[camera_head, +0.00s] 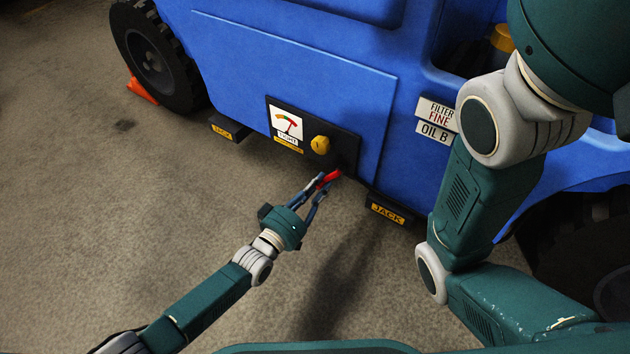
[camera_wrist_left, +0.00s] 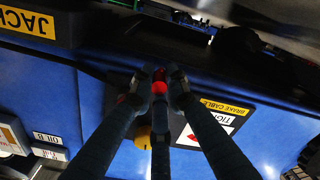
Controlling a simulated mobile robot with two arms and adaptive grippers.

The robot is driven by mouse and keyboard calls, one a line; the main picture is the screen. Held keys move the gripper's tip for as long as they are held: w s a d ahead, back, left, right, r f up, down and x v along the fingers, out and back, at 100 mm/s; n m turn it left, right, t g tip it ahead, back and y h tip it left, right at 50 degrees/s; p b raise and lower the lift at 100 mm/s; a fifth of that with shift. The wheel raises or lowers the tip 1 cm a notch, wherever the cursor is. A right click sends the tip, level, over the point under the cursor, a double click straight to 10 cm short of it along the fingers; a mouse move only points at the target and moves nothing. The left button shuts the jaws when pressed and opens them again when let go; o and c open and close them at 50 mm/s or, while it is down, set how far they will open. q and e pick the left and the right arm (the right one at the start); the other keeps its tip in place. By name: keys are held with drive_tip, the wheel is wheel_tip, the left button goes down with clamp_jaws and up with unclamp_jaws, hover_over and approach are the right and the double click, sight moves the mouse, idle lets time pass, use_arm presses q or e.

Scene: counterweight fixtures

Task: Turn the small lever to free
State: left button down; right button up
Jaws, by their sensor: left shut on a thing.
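The small red lever (camera_head: 333,175) sticks out at the lower right of the black panel (camera_head: 347,150) on the blue vehicle's side. My left gripper (camera_head: 326,182) reaches it from below and is shut on it. In the left wrist view the red lever (camera_wrist_left: 159,87) shows between the fingertips (camera_wrist_left: 158,93), which hide part of it. A yellow knob (camera_head: 320,145) sits above the lever on the same panel. A white gauge plate (camera_head: 287,124) with a coloured arc and the word TIGHT is left of the knob. My right gripper is out of view.
A JACK block (camera_head: 388,209) juts out low, right of the lever; another (camera_head: 230,127) is at the left. Signs FILTER FINE and OIL B (camera_head: 435,122) are to the right. An orange chock (camera_head: 141,89) lies by the wheel (camera_head: 155,58). The floor in front is clear.

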use_arm(q)
drive_tip(key=shift+s+d+f+n, duration=0.5)
drive_tip(key=shift+s+d+n, duration=0.15)
drive_tip(key=shift+n, duration=0.45)
drive_tip(key=c, duration=1.7)
unclamp_jaws()
drive_tip(key=shift+w+r, duration=0.1)
drive_tip(key=v, duration=1.2)
